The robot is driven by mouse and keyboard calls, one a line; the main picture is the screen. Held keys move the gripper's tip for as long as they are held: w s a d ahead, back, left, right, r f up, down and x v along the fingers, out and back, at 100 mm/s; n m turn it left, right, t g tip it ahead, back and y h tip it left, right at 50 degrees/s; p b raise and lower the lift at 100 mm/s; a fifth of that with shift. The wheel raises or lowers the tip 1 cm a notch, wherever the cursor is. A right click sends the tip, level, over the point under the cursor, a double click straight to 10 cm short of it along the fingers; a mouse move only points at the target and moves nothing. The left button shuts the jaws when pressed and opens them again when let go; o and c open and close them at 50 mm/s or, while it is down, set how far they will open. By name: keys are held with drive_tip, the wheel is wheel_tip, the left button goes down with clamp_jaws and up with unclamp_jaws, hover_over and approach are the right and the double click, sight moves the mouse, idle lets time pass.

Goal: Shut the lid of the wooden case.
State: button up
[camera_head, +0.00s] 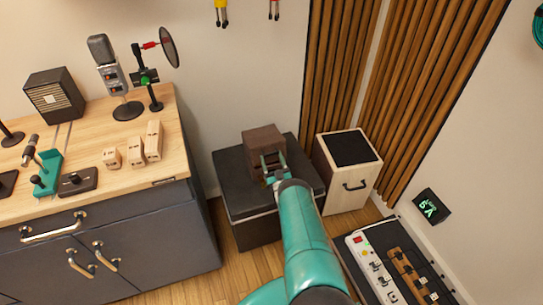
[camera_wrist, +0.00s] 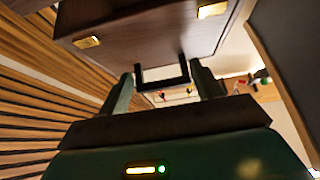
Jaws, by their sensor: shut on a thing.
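The brown wooden case (camera_head: 263,136) sits on a dark square stand (camera_head: 232,172) in the middle of the head view. My gripper (camera_head: 272,162) is at its near side, at the end of my teal arm. In the wrist view the case (camera_wrist: 145,30) fills the top, with two brass latches and a dark U-shaped handle (camera_wrist: 162,84). The fingers of my gripper (camera_wrist: 163,76) stand on either side of this handle and are shut on it. My gripper hides part of the case's front in the head view. I cannot tell how far the lid is open.
A wooden-sided speaker cabinet (camera_head: 345,178) stands close to the right of the stand. A workbench (camera_head: 150,183) with microphones and small blocks is on the left. A pedal board (camera_head: 372,268) lies at lower right. Slatted panels (camera_head: 340,70) line the corner behind.

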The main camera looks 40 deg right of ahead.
drive_tip(key=shift+f, duration=0.4)
drive_tip(key=o, duration=1.4)
drive_tip(key=shift+w, duration=0.1)
drive_tip(key=shift+s+a, duration=0.1)
drive_tip(key=shift+s, duration=0.1)
